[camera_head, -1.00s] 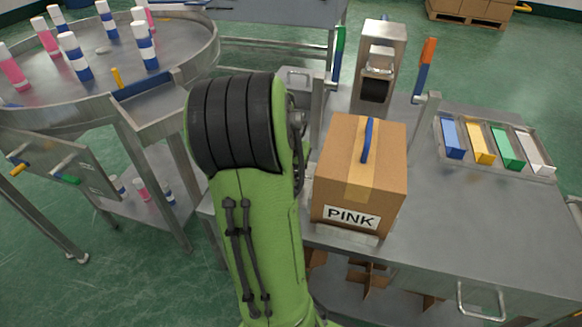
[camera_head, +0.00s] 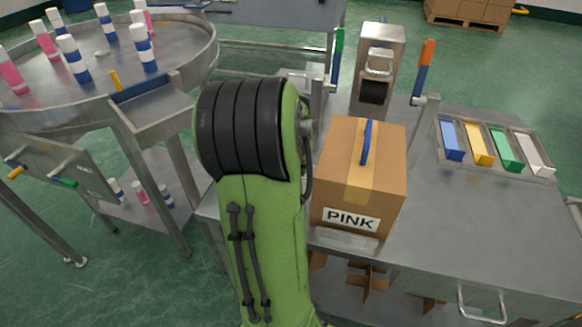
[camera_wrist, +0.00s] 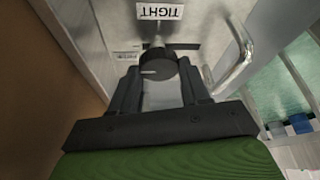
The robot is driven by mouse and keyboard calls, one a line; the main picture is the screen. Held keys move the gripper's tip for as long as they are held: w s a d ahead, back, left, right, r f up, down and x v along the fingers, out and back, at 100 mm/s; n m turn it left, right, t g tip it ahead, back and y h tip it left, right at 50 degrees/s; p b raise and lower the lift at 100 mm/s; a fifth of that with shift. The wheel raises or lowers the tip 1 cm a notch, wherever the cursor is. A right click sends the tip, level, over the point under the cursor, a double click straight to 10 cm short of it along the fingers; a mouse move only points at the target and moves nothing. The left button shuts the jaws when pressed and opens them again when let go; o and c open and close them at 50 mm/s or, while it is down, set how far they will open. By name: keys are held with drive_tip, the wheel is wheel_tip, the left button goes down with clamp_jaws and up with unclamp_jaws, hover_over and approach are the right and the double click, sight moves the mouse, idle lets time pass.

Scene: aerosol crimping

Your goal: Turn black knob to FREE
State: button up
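In the wrist view the black knob (camera_wrist: 155,69) sits on a grey metal panel (camera_wrist: 205,22). A white mark on its face points to the left. A TIGHT label (camera_wrist: 160,11) is above it, upside down in this view. My gripper (camera_wrist: 158,78) has one finger on each side of the knob, very close to it; whether both fingers press on it cannot be made out. I see no FREE label that I can read. In the head view my green arm hides the knob and gripper.
A metal handle (camera_wrist: 234,55) stands right of the knob. In the head view a PINK cardboard box (camera_head: 382,155) stands on the metal table (camera_head: 470,215) right of my arm. A round table (camera_head: 195,58) with several cans is at left. Upright levers (camera_head: 423,68) stand behind the box.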

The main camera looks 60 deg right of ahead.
drive_tip(key=o, duration=0.4)
drive_tip(key=p+v, duration=0.6)
drive_tip(key=v, duration=0.9)
drive_tip(key=shift+a+r, duration=0.25)
drive_tip(key=shift+r, duration=0.1)
